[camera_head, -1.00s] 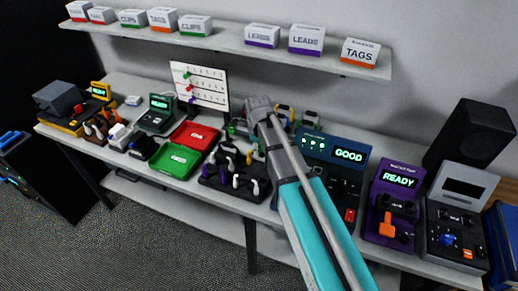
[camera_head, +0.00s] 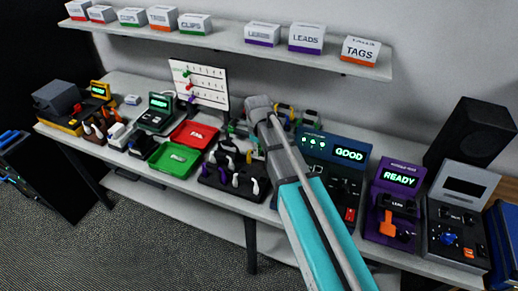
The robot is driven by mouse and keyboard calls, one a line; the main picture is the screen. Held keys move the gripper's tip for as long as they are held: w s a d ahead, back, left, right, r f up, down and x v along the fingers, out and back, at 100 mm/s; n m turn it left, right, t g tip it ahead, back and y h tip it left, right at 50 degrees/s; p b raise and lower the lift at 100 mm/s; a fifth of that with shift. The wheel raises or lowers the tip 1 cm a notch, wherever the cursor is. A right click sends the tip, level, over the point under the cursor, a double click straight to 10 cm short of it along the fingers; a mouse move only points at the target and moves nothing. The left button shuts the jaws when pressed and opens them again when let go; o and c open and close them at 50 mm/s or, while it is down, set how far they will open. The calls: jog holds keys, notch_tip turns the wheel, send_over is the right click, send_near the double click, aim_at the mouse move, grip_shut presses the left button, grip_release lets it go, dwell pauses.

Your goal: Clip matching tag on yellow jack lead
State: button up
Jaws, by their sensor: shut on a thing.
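My arm reaches in from the bottom right over the bench, and its grey wrist end (camera_head: 258,106) is above the middle of the bench, near the back. My gripper is not clearly seen; the wrist and the clutter below hide it, and so is whatever it holds. Small yellow pieces (camera_head: 286,110) show just right of the wrist at the back; I cannot tell if one is the yellow jack lead. A dark holder (camera_head: 226,184) with white and purple pieces lies left of my arm. A box marked TAGS (camera_head: 361,50) stands on the shelf.
A red tray (camera_head: 193,134) and a green tray (camera_head: 174,158) lie left of the dark holder. A station reading GOOD (camera_head: 345,154) and a purple one reading READY (camera_head: 400,178) stand right of my arm. The shelf (camera_head: 225,38) runs above.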

jog(key=shift+f, duration=0.15)
dwell(0.4)
dwell(0.4)
jog(key=o, duration=0.9)
jog(key=shift+o, duration=1.1)
jog(key=shift+r+p, duration=3.85)
jog(key=shift+r, duration=0.2)
jog(key=shift+d, duration=0.1)
